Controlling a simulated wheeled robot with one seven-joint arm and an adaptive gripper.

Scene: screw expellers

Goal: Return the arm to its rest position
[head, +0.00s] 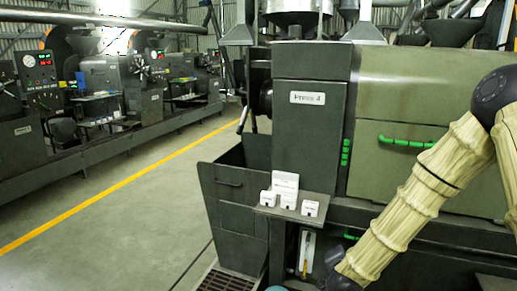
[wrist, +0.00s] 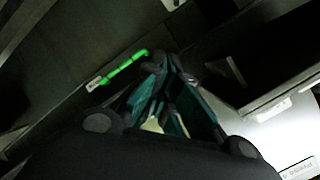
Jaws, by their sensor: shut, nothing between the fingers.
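My arm (head: 425,195) wears a beige ribbed sleeve. It reaches from the right edge of the head view down to the bottom, in front of the machine labelled Press 4 (head: 308,130). My gripper (wrist: 172,62) shows in the wrist view with its dark and teal fingers drawn together at the tips, nothing held. In the head view the end of the arm is mostly cut off by the bottom edge. A bit of teal shows there, too little to make out.
A small shelf (head: 268,211) on the press holds white labelled boxes (head: 288,200). A green handle (head: 405,143) is on the press cover; a green bar (wrist: 124,68) shows in the wrist view. A floor grate (head: 225,281) lies below. Open floor (head: 130,225) with a yellow line is at left.

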